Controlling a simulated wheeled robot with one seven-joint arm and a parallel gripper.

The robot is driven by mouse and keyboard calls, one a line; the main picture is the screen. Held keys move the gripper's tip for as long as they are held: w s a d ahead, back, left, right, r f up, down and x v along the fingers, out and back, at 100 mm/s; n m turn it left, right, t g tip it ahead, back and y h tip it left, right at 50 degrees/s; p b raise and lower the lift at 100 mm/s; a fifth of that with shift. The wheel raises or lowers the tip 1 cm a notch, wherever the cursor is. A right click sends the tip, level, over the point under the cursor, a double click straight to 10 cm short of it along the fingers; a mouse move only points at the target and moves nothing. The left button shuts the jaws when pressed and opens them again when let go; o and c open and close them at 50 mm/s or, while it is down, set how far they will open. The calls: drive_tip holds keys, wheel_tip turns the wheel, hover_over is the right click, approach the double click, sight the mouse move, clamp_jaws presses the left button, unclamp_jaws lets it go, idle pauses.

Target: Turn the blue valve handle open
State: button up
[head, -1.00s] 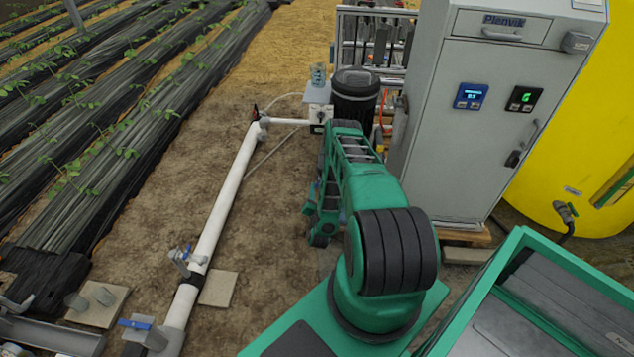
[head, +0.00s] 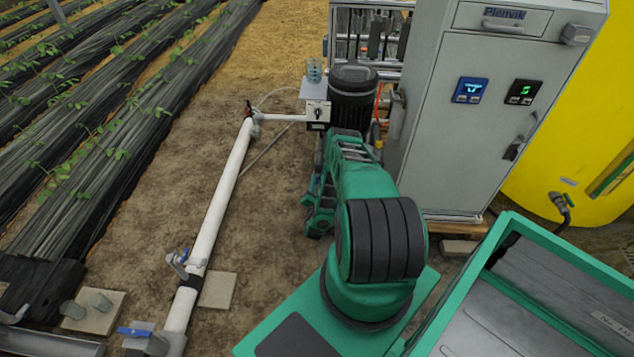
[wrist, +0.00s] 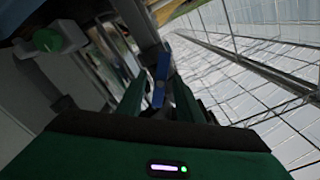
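In the wrist view, a blue valve handle (wrist: 160,78) shows as a narrow upright lever in the gap between the fingers of my gripper (wrist: 158,98). The two green fingers stand apart on either side of it. I cannot tell how deep the handle sits between them, and no contact is clear. In the head view my green arm reaches forward toward the skid and hides the gripper and this handle. Two other blue levers, a nearer one (head: 134,332) and a farther one (head: 179,259), sit along the white pipe (head: 221,204) at left.
A grey cabinet (head: 475,125) stands right of my arm, with a yellow tank (head: 570,130) behind it. A black motor (head: 353,95) and a switch box (head: 318,115) are ahead. A green round part (wrist: 46,40) shows at upper left in the wrist view. Bare soil lies left.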

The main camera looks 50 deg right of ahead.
drive_tip(key=shift+x, duration=0.85)
drive_tip(key=shift+c, duration=0.4)
clamp_jaws()
drive_tip(key=shift+n, duration=0.3)
drive_tip(key=n, duration=0.3)
drive_tip(key=shift+n, duration=0.4)
drive_tip(key=shift+a+n, duration=0.1)
drive_tip(key=shift+n, duration=1.3)
